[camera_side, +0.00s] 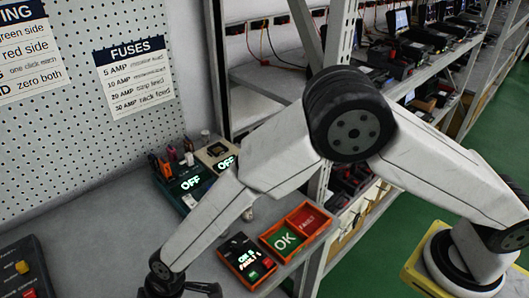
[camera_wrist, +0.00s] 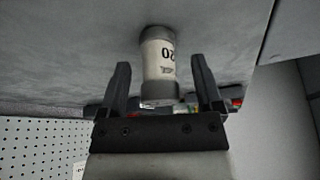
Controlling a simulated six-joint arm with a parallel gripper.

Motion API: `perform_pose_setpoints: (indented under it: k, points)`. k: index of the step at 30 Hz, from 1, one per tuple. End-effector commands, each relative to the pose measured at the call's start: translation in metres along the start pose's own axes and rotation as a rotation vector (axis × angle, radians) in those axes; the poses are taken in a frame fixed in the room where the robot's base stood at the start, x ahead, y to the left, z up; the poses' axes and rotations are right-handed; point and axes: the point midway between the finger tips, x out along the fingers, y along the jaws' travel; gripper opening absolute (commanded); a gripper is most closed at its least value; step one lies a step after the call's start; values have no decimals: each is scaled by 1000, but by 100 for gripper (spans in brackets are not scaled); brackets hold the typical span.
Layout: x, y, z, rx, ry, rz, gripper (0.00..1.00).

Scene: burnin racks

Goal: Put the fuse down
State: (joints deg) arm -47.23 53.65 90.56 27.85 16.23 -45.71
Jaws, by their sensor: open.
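The fuse (camera_wrist: 158,55) is a pale cylinder with grey end caps and a label reading 20. In the wrist view it lies between and just beyond the fingertips of my gripper (camera_wrist: 160,64). My gripper is open, with a gap on both sides of the fuse. The fuse's far end appears to meet the grey bench top (camera_wrist: 70,45); I cannot tell for certain that it touches. In the side view my gripper (camera_side: 180,290) is low at the bottom edge and partly cut off, and the fuse does not show there.
An orange tray (camera_side: 306,221) with green OK and red FAULT sections sits right of my gripper, beside an orange-edged counter box (camera_side: 246,262). Two units reading OFF (camera_side: 188,185) stand behind. A dark box with buttons (camera_side: 24,268) is at left. The bench between is clear.

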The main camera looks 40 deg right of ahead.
Motion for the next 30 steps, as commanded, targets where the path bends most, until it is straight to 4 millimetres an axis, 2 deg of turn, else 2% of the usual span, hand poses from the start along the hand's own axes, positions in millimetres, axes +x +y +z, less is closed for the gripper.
perform_pose_setpoints:
  k: [9, 10, 15, 18, 30]
  points:
    - [0, 0, 0, 0, 0, 0, 84]
    - [0, 0, 0, 0, 0, 0, 80]
    - [0, 0, 0, 0, 0, 0, 26]
    - [0, 0, 0, 0, 0, 0, 0]
    - [-3, 0, -1, 0, 0, 0, 0]
